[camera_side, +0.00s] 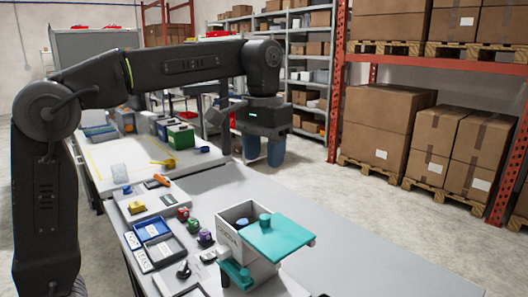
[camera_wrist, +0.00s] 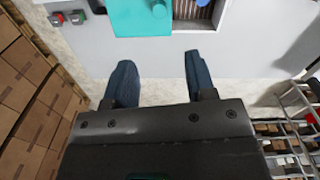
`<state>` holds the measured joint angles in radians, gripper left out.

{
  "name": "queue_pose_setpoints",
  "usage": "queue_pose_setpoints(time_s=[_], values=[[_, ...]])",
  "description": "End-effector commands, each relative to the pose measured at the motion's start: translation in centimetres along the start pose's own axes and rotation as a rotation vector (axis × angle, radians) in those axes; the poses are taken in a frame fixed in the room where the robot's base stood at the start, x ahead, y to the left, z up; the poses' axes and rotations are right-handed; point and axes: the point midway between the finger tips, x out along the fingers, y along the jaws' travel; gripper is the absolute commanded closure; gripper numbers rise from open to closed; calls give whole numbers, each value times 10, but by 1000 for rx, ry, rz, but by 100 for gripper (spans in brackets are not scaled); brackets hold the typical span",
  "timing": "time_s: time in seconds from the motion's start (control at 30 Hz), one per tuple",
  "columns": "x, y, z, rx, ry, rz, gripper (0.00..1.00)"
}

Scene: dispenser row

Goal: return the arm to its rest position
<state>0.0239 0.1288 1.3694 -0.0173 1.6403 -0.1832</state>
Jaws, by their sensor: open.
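My gripper (camera_side: 263,158) hangs from my raised arm, above and behind the work table in the side view, with its two blue fingers pointing down. In the wrist view the fingers of my gripper (camera_wrist: 158,68) are spread apart with nothing between them. The gripper is clear of the table and touches nothing that I can see.
A light box (camera_side: 232,247) with a teal lid (camera_side: 280,238) stands on the grey table (camera_side: 345,250). Loaded shelving (camera_side: 425,130) stands at right; the floor between is clear.

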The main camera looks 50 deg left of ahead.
Motion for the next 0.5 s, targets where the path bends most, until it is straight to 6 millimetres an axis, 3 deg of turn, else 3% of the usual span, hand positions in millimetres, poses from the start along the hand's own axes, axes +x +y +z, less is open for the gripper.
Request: queue_pose_setpoints(time_s=[0.3,0.5], values=[[0,-1,5,4,14,2,49],[9,-11,46,35,116,14,49]])
